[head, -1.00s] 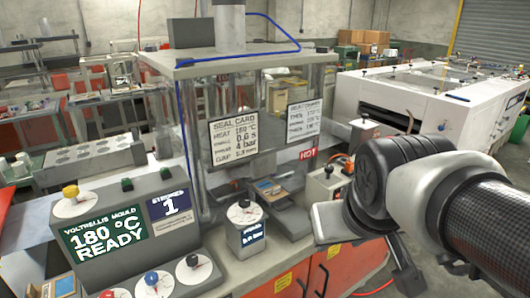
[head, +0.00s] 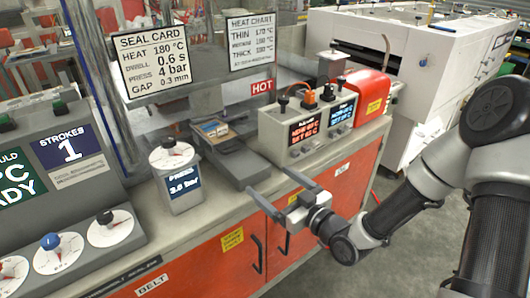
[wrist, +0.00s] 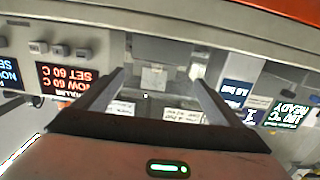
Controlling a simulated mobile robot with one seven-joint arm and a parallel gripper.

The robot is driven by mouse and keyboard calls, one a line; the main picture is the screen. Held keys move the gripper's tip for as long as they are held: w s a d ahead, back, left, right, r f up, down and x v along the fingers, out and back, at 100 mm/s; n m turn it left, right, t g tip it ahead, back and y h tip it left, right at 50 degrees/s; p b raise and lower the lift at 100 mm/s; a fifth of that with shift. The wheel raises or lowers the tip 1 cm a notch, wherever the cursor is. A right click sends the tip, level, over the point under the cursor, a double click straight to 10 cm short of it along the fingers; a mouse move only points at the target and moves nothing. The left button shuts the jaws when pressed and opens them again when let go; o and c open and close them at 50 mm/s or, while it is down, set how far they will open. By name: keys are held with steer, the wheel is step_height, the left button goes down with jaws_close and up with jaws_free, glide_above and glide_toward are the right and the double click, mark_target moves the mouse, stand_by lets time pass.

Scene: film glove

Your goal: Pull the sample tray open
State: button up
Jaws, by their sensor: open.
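The sample tray (head: 236,158) is a dark grey sliding slab at the press mouth, beside the gauge block. A small tan and blue sample (head: 212,128) lies near its back. My gripper (head: 267,180) is open and empty in front of the tray. In the wrist view, the open fingers (wrist: 159,77) frame a pale, blurred part of the press; the tray's handle is not clear there.
A gauge block (head: 176,178) stands left of the tray. A control box (head: 308,125) with red and blue displays stands close on its right, with a red unit (head: 370,97) beyond. Orange cabinet doors (head: 232,237) with black handles lie below the counter edge.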

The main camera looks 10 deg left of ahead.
glide_toward(236, 150)
steer(key=shift+t, duration=0.3)
steer(key=x, duration=0.8)
steer(key=shift+a+f+b, duration=0.25)
steer(key=shift+a+b, duration=0.1)
steer(key=shift+b, duration=0.05)
steer(key=c, duration=1.5)
steer(key=b+v, duration=0.1)
steer(key=v, duration=1.2)
steer(key=shift+w+d, duration=0.1)
steer(key=shift+d, duration=0.05)
steer(key=o, duration=1.5)
